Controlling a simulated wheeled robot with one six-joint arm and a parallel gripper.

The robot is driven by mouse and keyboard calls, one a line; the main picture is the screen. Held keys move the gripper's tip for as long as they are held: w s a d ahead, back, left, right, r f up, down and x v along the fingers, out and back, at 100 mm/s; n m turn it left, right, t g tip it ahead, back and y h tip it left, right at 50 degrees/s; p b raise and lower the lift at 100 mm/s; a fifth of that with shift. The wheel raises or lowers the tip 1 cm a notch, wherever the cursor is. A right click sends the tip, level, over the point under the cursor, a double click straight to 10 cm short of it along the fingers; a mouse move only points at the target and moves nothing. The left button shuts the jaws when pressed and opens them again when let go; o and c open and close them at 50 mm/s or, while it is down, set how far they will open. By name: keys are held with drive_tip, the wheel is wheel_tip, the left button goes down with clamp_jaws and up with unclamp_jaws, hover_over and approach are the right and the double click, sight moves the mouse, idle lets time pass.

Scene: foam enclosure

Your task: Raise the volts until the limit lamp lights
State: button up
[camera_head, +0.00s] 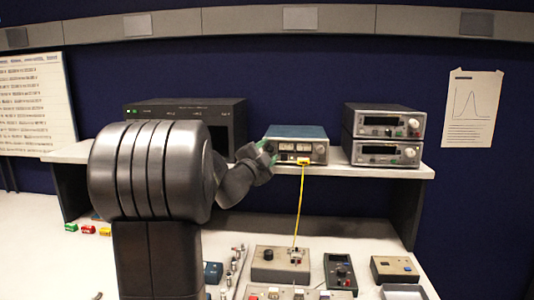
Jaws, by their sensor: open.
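A blue-topped instrument (297,131), probably the power supply, sits on the shelf. Its grey front has small pale displays and controls, too small to read. I cannot make out the volts knob or whether a limit lamp is lit. My gripper (268,151) is at the left end of this front, with green on its fingers, and hides that corner. I cannot tell whether it touches a knob. No held object shows. A yellow cable (300,205) runs from the front down to a beige box (279,267) on the bench.
A large black unit (226,116) stands on the shelf (350,171) behind my arm. Two stacked grey instruments (383,135) stand at the right. Several small boxes, including a dark meter (340,273), crowd the bench below. My arm blocks the left middle.

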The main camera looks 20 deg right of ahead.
drive_tip(key=b+v, duration=0.2)
drive_tip(key=v, duration=1.1)
drive_tip(key=shift+s+a, duration=0.25)
drive_tip(key=shift+a, duration=0.05)
drive_tip(key=p+x, duration=0.2)
drive_tip(key=x, duration=1.2)
drive_tip(key=shift+f, duration=0.1)
drive_tip(key=shift+a, duration=0.1)
